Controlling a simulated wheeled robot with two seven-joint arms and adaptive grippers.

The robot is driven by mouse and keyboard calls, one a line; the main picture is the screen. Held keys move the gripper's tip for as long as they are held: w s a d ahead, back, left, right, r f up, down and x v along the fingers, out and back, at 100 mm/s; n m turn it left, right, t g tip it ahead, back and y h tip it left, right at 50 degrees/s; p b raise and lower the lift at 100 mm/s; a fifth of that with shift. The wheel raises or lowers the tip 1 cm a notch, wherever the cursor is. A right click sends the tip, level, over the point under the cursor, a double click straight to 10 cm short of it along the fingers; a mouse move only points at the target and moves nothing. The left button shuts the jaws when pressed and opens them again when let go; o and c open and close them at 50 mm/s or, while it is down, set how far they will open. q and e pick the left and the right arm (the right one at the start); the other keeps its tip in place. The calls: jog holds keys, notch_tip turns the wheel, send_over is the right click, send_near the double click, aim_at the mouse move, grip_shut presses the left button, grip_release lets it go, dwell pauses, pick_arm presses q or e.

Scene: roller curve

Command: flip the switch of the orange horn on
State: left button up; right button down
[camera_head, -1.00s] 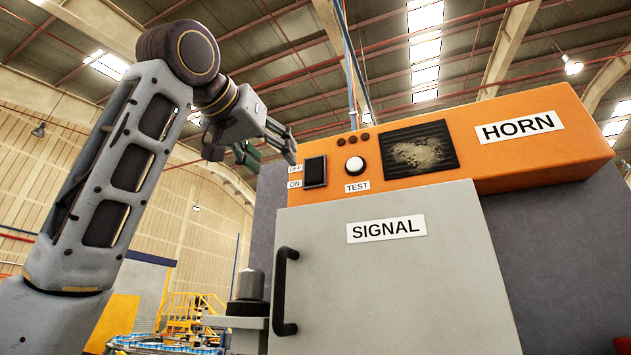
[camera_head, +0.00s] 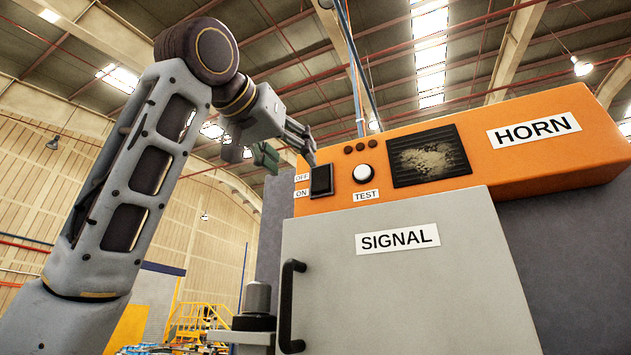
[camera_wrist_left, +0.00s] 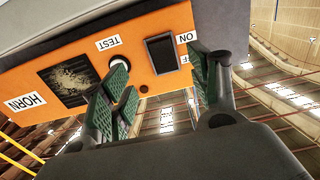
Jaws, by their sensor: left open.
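The orange horn (camera_head: 560,165) is a long box labelled HORN above a grey SIGNAL cabinet. Its black switch (camera_head: 321,181) sits at the left end of the front, beside the labels OFF above and ON below. The switch also shows in the left wrist view (camera_wrist_left: 161,54), where the picture is turned over. My left gripper (camera_head: 291,150) is just left of and above the switch, apart from it as far as I can tell. In the left wrist view its green-padded fingers (camera_wrist_left: 160,92) are spread and hold nothing. My right gripper is not in view.
A white TEST button (camera_head: 363,174) and a dark speaker grille (camera_head: 429,156) lie right of the switch. The grey SIGNAL cabinet (camera_head: 410,290) with a black handle (camera_head: 288,307) stands below.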

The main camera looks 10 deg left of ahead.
aim_at(319, 187)
pick_arm(q)
jog(key=p+x, duration=0.3)
jog(key=x, duration=0.7)
jog(key=shift+w+d, duration=0.1)
jog(key=shift+w, duration=0.15)
jog(key=shift+w+d+p, duration=0.2)
jog(key=shift+w+p, duration=0.25)
jog(key=shift+w, duration=0.2)
